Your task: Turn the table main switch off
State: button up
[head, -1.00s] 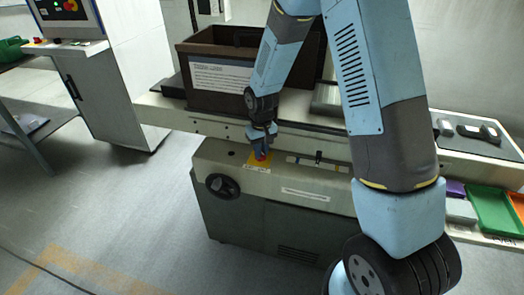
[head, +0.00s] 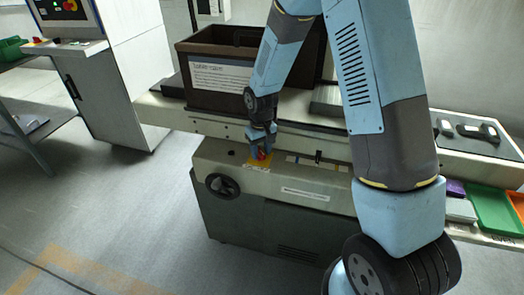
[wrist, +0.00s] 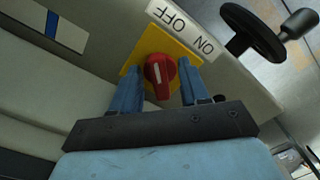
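The table main switch is a red rotary knob (wrist: 160,76) with a white mark line, on a yellow plate (wrist: 178,48). A white label with ON and OFF (wrist: 185,28) sits beside the plate and reads upside down in the wrist view. The mark runs roughly up and down the picture; I cannot tell which word it stands for. My gripper (wrist: 160,72) is open, with one blue finger on each side of the knob and small gaps showing. In the head view my gripper (head: 262,146) is over the red knob (head: 261,155) and partly hides it.
A black handwheel (head: 222,186) is close to the switch; its crank handle (wrist: 299,23) shows in the wrist view. A brown crate (head: 215,95) stands on the machine table behind. Green (head: 490,205) and other coloured trays lie to the right.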

aim_at(261, 151)
jog(key=shift+w+r, duration=0.1)
jog(key=shift+r, duration=0.3)
notch_tip(261, 151, up, 13)
dwell(0.4)
jog(key=s+d+r+m+t, duration=0.1)
jog(key=s+d+r, duration=0.45)
jog(key=r, duration=0.25)
jog(key=s+d+r+m+t, duration=0.2)
jog(key=s+d+r, duration=0.3)
jog(key=d+r, duration=0.15)
jog(key=s+d+r+m+t, duration=0.1)
jog(key=s+d+r, duration=0.2)
jog(key=s, duration=0.4)
jog(key=s+d+r+m+t, duration=0.1)
jog(key=s+d+r, duration=0.2)
jog(key=s, duration=0.5)
jog(key=shift+d+r+t, duration=0.3)
jog(key=shift+d+r, duration=0.05)
